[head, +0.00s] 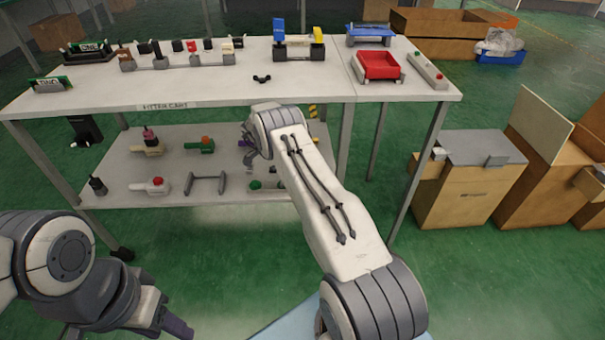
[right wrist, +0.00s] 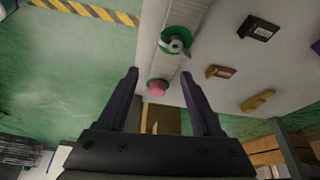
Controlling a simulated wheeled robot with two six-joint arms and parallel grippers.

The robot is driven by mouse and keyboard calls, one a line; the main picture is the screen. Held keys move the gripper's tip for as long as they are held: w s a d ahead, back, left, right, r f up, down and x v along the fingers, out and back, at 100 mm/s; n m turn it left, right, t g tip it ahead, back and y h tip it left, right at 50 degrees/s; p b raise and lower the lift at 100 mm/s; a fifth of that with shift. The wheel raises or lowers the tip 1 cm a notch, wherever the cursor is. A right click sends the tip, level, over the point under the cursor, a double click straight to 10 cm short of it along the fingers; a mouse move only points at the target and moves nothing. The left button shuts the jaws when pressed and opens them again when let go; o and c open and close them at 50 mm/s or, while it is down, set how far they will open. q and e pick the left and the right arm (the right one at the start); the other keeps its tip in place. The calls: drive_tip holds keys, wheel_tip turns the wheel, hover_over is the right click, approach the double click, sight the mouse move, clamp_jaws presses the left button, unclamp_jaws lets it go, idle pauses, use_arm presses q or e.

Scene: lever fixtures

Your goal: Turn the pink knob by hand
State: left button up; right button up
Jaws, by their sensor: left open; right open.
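A pink knob (right wrist: 157,87) shows in the right wrist view, beyond and between the fingertips of my right gripper (right wrist: 160,85). The gripper is open, and no contact with the knob is visible. A green round part with a grey piece on it (right wrist: 176,42) sits near the knob on the same pale strip. In the head view a pinkish-topped fixture (head: 149,137) stands on the lower shelf; I cannot tell if it is the same knob. My right arm reaches toward that shelf and mostly hides its gripper. My left gripper (head: 172,320) is open and empty at the lower left.
The white table (head: 230,90) carries several lever fixtures, a red tray (head: 379,66) and a button strip (head: 427,70). The lower shelf (head: 110,165) holds several more fixtures, including a grey handle (head: 205,184). Cardboard boxes (head: 465,190) stand at the right. Green floor in front is clear.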

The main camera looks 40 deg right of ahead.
drive_tip(key=a, duration=0.2)
drive_tip(key=w+a, duration=0.2)
drive_tip(key=a, duration=0.1)
drive_tip(key=shift+w+a, duration=0.15)
drive_tip(key=shift+a, duration=0.15)
